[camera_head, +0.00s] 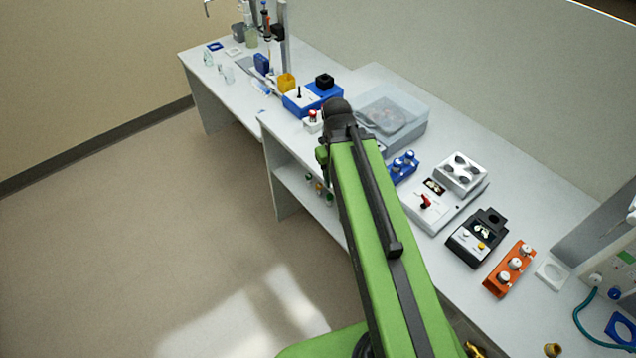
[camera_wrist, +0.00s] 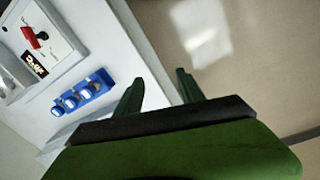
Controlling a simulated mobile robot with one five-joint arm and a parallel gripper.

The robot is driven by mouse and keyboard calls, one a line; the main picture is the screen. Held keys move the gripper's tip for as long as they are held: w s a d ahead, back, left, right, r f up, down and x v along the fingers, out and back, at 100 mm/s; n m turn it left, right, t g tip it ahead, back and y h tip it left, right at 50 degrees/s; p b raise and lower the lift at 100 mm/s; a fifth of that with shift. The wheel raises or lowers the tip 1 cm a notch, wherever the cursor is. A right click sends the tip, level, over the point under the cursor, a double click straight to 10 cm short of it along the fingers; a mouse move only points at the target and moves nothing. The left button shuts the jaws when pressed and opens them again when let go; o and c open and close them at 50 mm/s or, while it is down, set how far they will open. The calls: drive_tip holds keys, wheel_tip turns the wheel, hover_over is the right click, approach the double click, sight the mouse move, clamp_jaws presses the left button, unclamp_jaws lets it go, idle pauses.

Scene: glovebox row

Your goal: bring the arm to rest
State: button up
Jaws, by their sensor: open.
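My green arm reaches out from the lower right over the front edge of the bench in the head view. My gripper shows in the wrist view (camera_wrist: 158,88), with its two dark green fingers apart and nothing between them. Beyond the fingers are the bench edge and bare floor. In the head view most of the gripper is hidden behind the arm's dark end joint. A blue rack with white-capped vials (camera_wrist: 84,92) stands on the bench to the left of the fingers in the wrist view, apart from them.
The bench holds a clear lidded tub (camera_head: 392,118), a white device with a red lever (camera_head: 425,203), a black device (camera_head: 476,238) and an orange vial rack (camera_head: 510,268). A blue box (camera_head: 312,98) stands beyond the arm. Open floor (camera_head: 150,240) lies to the left.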

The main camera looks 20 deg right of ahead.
drive_tip(key=a+m, duration=0.1)
drive_tip(key=a, duration=0.8)
wheel_tip(320, 180, down, 8)
drive_tip(key=b, duration=0.7)
drive_tip(key=shift+d+r+y, duration=0.15)
drive_tip(key=shift+r+y, duration=0.1)
drive_tip(key=shift+y, duration=0.05)
